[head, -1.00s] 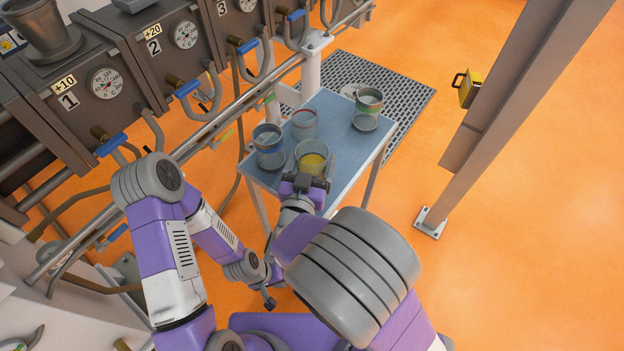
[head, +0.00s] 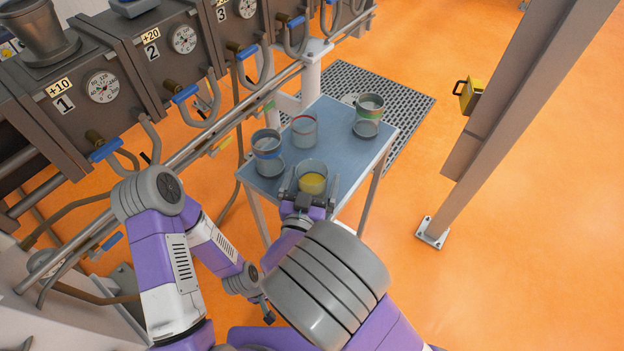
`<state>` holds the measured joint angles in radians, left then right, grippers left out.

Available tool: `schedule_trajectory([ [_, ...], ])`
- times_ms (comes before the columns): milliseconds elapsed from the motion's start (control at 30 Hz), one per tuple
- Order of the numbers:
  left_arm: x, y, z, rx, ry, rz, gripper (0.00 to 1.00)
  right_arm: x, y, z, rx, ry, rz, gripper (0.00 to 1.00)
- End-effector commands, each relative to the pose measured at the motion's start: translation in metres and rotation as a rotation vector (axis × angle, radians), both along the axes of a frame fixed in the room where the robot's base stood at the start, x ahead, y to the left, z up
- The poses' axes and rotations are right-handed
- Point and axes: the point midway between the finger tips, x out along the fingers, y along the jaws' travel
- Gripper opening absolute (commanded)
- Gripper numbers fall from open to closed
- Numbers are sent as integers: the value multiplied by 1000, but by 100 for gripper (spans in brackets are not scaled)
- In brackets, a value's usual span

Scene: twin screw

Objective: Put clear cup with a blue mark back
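A clear cup with a blue mark (head: 267,147) stands upright on the small blue-grey table (head: 345,172), near its left edge. A clear cup with yellow in it (head: 312,182) is at the table's near edge, between the fingers of my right gripper (head: 311,186). The fingers flank this cup on both sides and it moves with them; its base is hidden. My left gripper (head: 268,314) is low, below the table's near side, partly hidden by my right arm. Its fingers are too small to read.
A cup with a red mark (head: 304,130) stands behind the blue-marked one. A cup with a green mark (head: 369,108) is at the far right of the table. Dark numbered units with gauges (head: 183,39) and pipes line the left. A grey post (head: 505,120) stands right.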

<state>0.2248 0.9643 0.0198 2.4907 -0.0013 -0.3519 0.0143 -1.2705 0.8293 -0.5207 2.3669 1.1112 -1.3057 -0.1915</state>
Motion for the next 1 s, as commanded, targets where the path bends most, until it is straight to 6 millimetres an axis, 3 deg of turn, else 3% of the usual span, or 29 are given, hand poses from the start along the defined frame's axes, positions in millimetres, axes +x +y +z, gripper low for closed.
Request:
schedule_trajectory([
  [300,0,0,5,0,0,0,0,-1,1,6,0,0,1,100],
  [800,0,0,26,0,0,0,0,-97,24,5,-2,0,5,100],
  [1000,0,0,29,0,0,0,0,-115,28,4,-1,-1,1,100],
])
